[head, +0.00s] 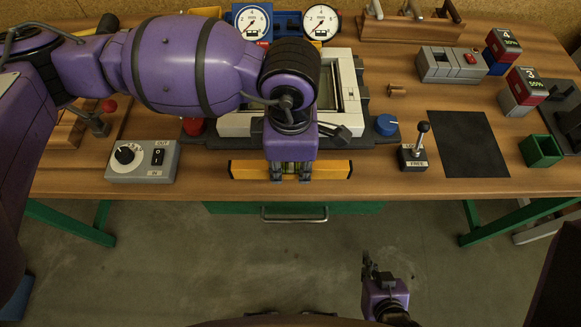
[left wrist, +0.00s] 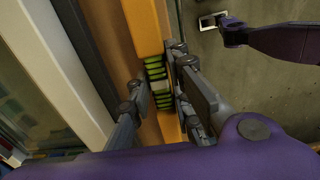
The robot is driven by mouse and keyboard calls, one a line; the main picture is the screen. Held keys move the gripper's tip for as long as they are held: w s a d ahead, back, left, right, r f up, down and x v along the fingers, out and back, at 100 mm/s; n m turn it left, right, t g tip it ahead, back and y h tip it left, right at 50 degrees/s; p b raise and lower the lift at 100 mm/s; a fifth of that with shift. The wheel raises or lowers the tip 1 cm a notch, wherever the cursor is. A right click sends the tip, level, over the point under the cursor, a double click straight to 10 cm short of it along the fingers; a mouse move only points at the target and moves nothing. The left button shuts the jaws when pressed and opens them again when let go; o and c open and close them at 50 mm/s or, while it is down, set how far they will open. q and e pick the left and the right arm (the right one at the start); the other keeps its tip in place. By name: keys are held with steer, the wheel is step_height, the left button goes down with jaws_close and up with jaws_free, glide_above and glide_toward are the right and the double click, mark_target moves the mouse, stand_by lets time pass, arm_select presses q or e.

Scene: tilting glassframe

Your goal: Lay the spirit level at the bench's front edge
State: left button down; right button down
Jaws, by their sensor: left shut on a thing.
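The spirit level (head: 335,169) is a yellow-orange bar with dark ends and a green vial window at its middle. It lies lengthwise along the bench's front edge (head: 400,187), in front of the pale glass frame (head: 235,124). My left gripper (head: 290,176) points down and is shut on the level's middle, hiding part of it. The left wrist view shows the level (left wrist: 143,25) with the fingers (left wrist: 160,95) on either side of the green vial. I cannot tell whether it rests fully on the wood. My right gripper (head: 372,268) hangs empty before the bench; its finger opening is unclear.
A grey control box (head: 142,162) stands left of the level. A lever box (head: 414,157), a blue knob (head: 386,124) and a dark mat (head: 468,145) are to the right. A green open box (head: 541,150) stands farther right. The front strip between control box and level is clear.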

mark_target(291, 171)
arm_select(q)
steer(key=shift+w+f, duration=0.65)
steer(key=shift+f, duration=0.15)
steer(key=shift+w+f, duration=0.15)
steer(key=shift+f, duration=0.75)
steer(key=shift+w+f, duration=0.1)
steer(key=shift+f, duration=0.75)
steer(key=shift+f, duration=0.1)
steer(key=shift+f, duration=0.15)
steer(key=c, duration=1.6)
jaws_free()
step_height(291, 171, up, 12)
steer(key=shift+r, duration=0.25)
